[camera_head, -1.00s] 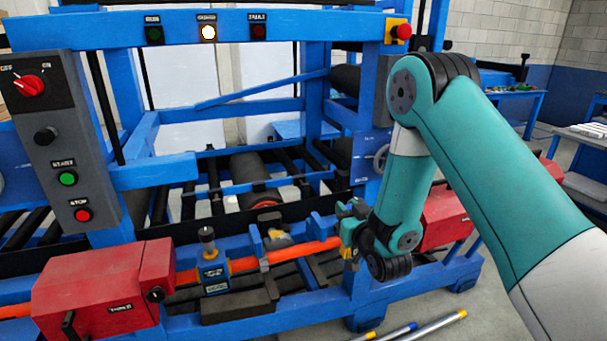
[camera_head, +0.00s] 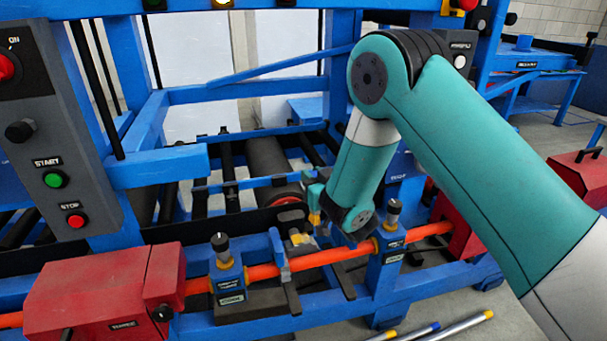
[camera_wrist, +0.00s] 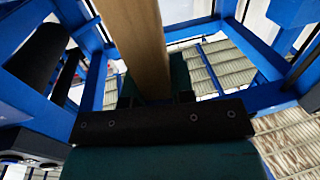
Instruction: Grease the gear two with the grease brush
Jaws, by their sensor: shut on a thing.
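My gripper (camera_head: 318,203) is at the lower end of my arm, left of the arm link, in front of the machine frame. In the wrist view my gripper (camera_wrist: 155,92) is shut on a long wooden handle, which I take to be the grease brush (camera_wrist: 138,40). The brush's bristles are out of that view. In the head view a small yellow patch shows at the gripper, but I cannot tell what it is. A dark roller (camera_head: 268,165) with a red-orange end ring lies just behind and left of the gripper. I cannot tell which part is gear two.
An orange shaft (camera_head: 320,258) runs across the front, with blue supports (camera_head: 228,278) and a red box (camera_head: 100,295) at left. A grey control panel (camera_head: 62,130) stands at far left. Blue frame beams surround the rollers. Pipes (camera_head: 440,328) lie on the floor.

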